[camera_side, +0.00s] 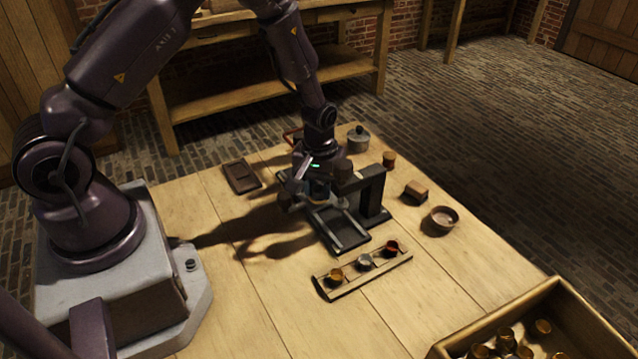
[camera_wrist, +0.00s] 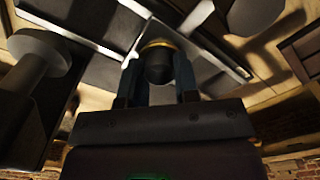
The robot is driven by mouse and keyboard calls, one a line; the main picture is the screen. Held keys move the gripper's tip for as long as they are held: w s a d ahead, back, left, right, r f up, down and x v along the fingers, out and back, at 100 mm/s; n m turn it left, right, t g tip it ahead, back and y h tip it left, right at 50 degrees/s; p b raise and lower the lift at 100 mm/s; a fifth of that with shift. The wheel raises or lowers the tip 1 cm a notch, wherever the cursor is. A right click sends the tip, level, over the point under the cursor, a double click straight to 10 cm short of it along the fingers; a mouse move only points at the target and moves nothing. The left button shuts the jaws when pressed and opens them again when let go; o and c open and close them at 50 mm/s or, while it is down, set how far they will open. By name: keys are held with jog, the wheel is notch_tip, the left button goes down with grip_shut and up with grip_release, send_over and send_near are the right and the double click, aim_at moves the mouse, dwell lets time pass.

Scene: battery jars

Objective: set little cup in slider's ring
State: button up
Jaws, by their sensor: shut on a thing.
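My gripper (camera_side: 313,201) points down over the far-left end of the slider's dark base (camera_side: 355,247), which has two pale rails. In the wrist view my gripper's fingers (camera_wrist: 157,77) close on a small dark round thing (camera_wrist: 158,66) with a golden rim, which looks like the little cup. Its lower part is hidden, so I cannot tell whether it sits in the ring or above it. The slider's ring is not clearly visible. A dark upright frame (camera_side: 373,193) stands at the slider's right side, close to my gripper.
A low rack (camera_side: 325,291) in front holds a gold, a silver and a copper cup. A lidded pot (camera_side: 358,139), a small brown cup (camera_side: 389,159), a block (camera_side: 416,191) and a bowl (camera_side: 443,217) stand behind and right. A crate (camera_side: 447,348) sits front right. The table's front middle is clear.

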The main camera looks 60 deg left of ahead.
aim_at(308, 204)
jog(key=o, duration=0.6)
jog(key=shift+r, duration=5.55)
jog(key=s+d+r+m+t, duration=0.1)
jog(key=s+r+m+t, duration=0.1)
jog(key=s+r, duration=0.4)
jog(key=s+d+r+m+t, duration=0.1)
jog(key=s+d+r+m, duration=0.1)
jog(key=s+r+m, duration=0.2)
jog(key=s+d+r+m+t, duration=0.2)
jog(key=s+r+m, duration=0.1)
jog(key=s+r, duration=0.5)
jog(key=shift+s+d+r+t, duration=0.1)
jog(key=shift+d+r+t, duration=0.05)
jog(key=shift+r, duration=0.65)
jog(key=shift+s+d+r+t, duration=0.1)
jog(key=shift+r+t, duration=0.05)
jog(key=shift+r, duration=0.6)
